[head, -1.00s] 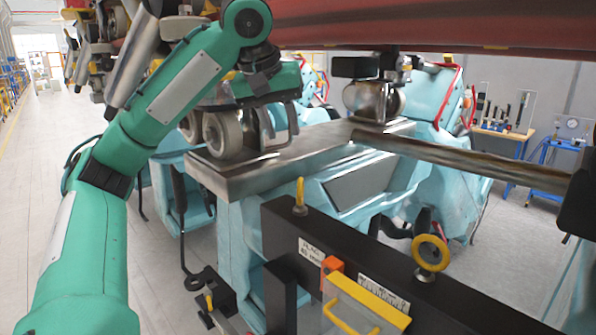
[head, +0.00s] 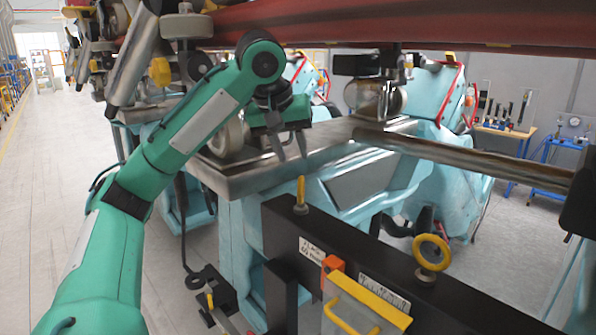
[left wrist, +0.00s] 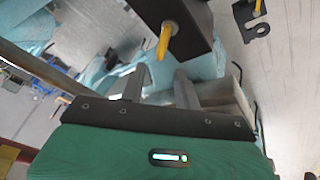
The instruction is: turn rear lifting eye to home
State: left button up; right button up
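Two yellow lifting eyes stand on a black beam (head: 370,252). The farther-left eye (head: 300,192) is turned edge-on to the head camera and sits on a small metal collar. The other eye (head: 431,252) shows its open ring, nearer the camera and to the right. I cannot tell for sure which is the rear one. My left gripper (head: 292,156) is open and empty, above and slightly behind the edge-on eye, not touching it. In the left wrist view a yellow eye (left wrist: 164,40) lies beyond the open fingertips (left wrist: 160,76). My right gripper is not seen.
A yellow handle (head: 368,305) and an orange block (head: 332,268) sit at the beam's front. A grey metal plate (head: 240,180) on a turquoise frame lies behind the gripper. A red rail (head: 400,22) runs overhead, and a steel bar (head: 470,158) crosses at right.

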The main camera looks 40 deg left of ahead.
aim_at(300, 177)
pick_arm(q)
jog(key=shift+x, duration=3.05)
grip_shut()
